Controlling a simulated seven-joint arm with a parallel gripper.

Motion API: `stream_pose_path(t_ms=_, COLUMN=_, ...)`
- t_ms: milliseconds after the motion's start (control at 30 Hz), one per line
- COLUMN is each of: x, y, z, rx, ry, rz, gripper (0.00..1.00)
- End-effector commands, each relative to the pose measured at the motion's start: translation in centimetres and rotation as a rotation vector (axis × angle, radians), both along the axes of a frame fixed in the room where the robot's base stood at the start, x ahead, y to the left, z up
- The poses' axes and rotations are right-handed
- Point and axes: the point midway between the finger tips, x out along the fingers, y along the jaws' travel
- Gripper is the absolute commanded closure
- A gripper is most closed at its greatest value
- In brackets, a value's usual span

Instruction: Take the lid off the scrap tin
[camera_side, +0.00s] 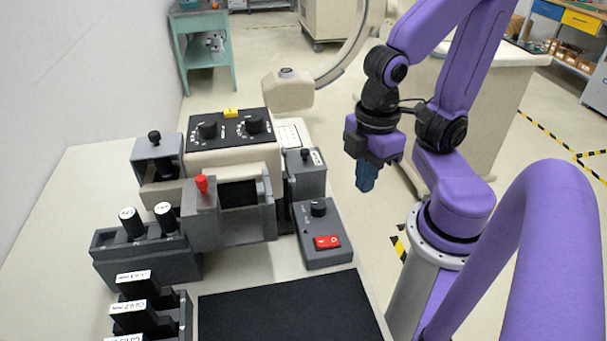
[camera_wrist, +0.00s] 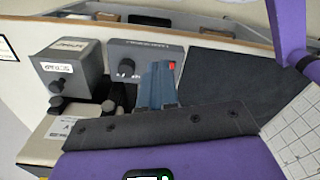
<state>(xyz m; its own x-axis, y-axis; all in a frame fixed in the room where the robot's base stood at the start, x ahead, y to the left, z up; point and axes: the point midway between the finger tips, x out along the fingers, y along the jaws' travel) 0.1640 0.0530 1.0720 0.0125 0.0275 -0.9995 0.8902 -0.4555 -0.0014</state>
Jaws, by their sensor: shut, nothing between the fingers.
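A small grey box (camera_side: 306,180), which I take to be the scrap tin, stands right of the cream machine. Its top has a black knob (camera_side: 305,154) and a white label too small to read surely. In the wrist view a grey labelled box (camera_wrist: 72,72), seemingly the same one, is at the left. My gripper (camera_side: 366,186) hangs in the air to the right of the tin, apart from it, with its blue fingers pointing down. In the wrist view the fingers (camera_wrist: 158,88) are together and empty. Whether the lid is seated fully cannot be told.
A control box (camera_side: 322,238) with a black dial and red switch stands in front of the tin. The cream machine (camera_side: 232,160) is close on its left. A black mat (camera_side: 290,308) lies clear at the front. Black-handled items stand in grey racks (camera_side: 148,262) at the left.

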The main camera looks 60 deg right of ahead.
Motion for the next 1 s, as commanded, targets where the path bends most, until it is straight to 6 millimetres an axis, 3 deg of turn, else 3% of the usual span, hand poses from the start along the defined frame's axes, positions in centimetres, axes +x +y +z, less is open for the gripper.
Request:
stream_pose_path(t_ms=267, x=0.0, y=0.0, z=0.0, rx=0.000, ry=0.000, rz=0.000, gripper=0.97)
stream_pose_path(t_ms=400, x=0.0, y=0.0, z=0.0, rx=0.000, ry=0.000, rz=0.000, gripper=0.51)
stream_pose_path(t_ms=433, x=0.0, y=0.0, z=0.0, rx=0.000, ry=0.000, rz=0.000, gripper=0.48)
stream_pose_path(t_ms=767, x=0.4, y=0.1, z=0.2, rx=-0.002, ry=-0.002, rz=0.007, gripper=0.48)
stream_pose_path(t_ms=867, x=1.6, y=0.4, z=1.0, rx=-0.010, ry=-0.006, rz=0.035, gripper=0.48)
stream_pose_path(t_ms=1000, x=4.8, y=0.7, z=3.0, rx=-0.036, ry=-0.017, rz=0.113, gripper=0.48)
